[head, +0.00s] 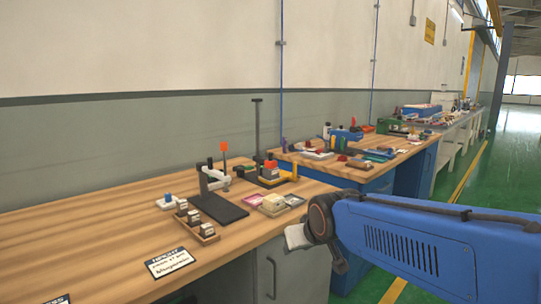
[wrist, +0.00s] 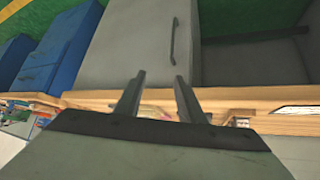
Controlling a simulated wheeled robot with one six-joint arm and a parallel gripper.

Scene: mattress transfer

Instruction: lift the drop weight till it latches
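A tall dark post (head: 257,128) with a flat top stands on the near bench, with a dark base and a yellow bar at its foot. A small red and pale block sits low by the post. Left of it is a stand (head: 215,178) with a pale arm on a dark plate. I cannot tell for sure which part is the drop weight. My gripper (wrist: 157,78) is open in the wrist view, its two fingers apart with nothing between them, in front of the bench edge.
The near wooden bench (head: 100,228) also carries a small wooden tray (head: 207,235) of blocks, a label card (head: 172,263) and pink-edged trays (head: 272,206). A grey cabinet (wrist: 140,40) is under the bench edge. A second cluttered bench (head: 345,168) stands behind. Green floor is clear at right.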

